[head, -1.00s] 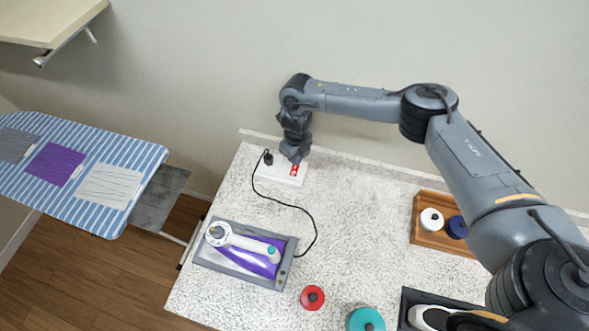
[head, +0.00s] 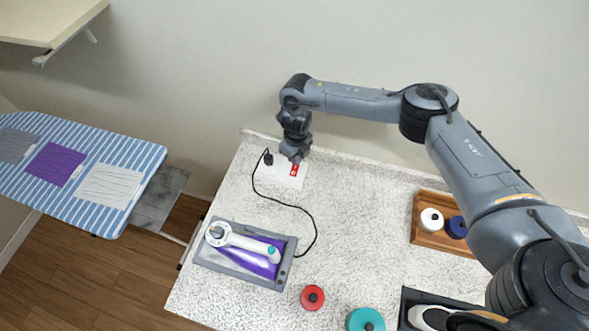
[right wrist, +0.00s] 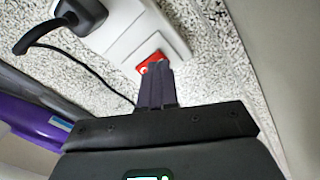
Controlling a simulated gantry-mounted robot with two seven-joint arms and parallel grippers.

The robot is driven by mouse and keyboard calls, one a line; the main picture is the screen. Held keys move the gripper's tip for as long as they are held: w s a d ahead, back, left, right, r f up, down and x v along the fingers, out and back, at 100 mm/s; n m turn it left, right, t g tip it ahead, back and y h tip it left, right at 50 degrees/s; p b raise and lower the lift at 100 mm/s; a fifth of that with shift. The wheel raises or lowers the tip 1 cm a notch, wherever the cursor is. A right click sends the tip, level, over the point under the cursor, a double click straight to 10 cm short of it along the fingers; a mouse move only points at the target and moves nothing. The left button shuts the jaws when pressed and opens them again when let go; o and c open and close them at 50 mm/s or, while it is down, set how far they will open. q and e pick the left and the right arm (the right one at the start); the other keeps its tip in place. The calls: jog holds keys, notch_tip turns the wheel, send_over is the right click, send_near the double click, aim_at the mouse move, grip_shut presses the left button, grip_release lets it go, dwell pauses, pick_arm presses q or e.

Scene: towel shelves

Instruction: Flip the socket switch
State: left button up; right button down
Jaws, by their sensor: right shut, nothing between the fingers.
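The white socket (head: 277,173) lies on the speckled counter near the back wall, with a black plug (head: 268,159) in its left end. Its red switch (head: 294,170) is at the right end. My right gripper (head: 295,160) is shut and empty, pointing down over the switch end. In the right wrist view the closed fingertips (right wrist: 154,72) are at the red switch (right wrist: 152,63) and cover part of it; I cannot tell whether they press it. The socket (right wrist: 125,35) and plug (right wrist: 80,14) also show there. My left gripper is not in view.
A black cord runs from the plug to a grey tray (head: 282,277) holding a white and purple device (head: 243,243). Red (head: 312,297) and teal (head: 366,320) lidded things stand at the front. A wooden box (head: 427,240) is at right. A striped ironing board (head: 130,164) stands left.

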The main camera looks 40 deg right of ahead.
jog(key=shift+f+b, duration=0.3)
jog(key=shift+f, duration=0.05)
jog(key=shift+f+b, duration=0.5)
jog(key=shift+f, duration=0.2)
dwell(0.4)
jog(key=shift+r, duration=0.1)
jog(key=shift+r+p, duration=0.6)
jog(key=shift+r, duration=0.05)
jog(key=shift+r+p, duration=2.1)
jog(key=shift+r, duration=0.7)
jog(key=shift+s, duration=0.1)
